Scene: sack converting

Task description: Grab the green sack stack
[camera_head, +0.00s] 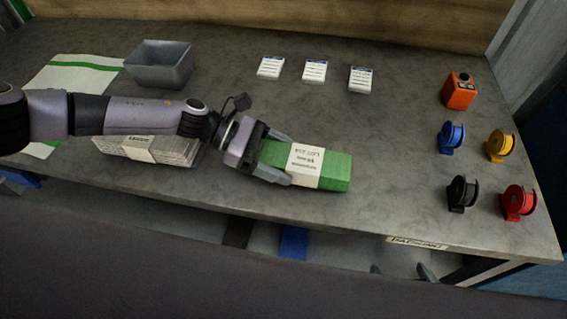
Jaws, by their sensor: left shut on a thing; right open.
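The green sack stack (335,172) is a green bundle with a white printed paper band around its middle, near the front middle of the table. My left gripper (281,160) is shut on its left end, one finger along the far side and one along the near side. The stack lies about level; I cannot tell whether it touches the table. My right gripper (402,271) shows only as two grey fingertips below the table's front edge, apart and empty.
A white banded sack stack (178,151) lies under my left arm. A grey bin (160,68), white-green sheet (80,75), several label cards (315,71), an orange box (459,92) and several coloured spools (518,202) stand around. The table (400,150) is clear right of the green stack.

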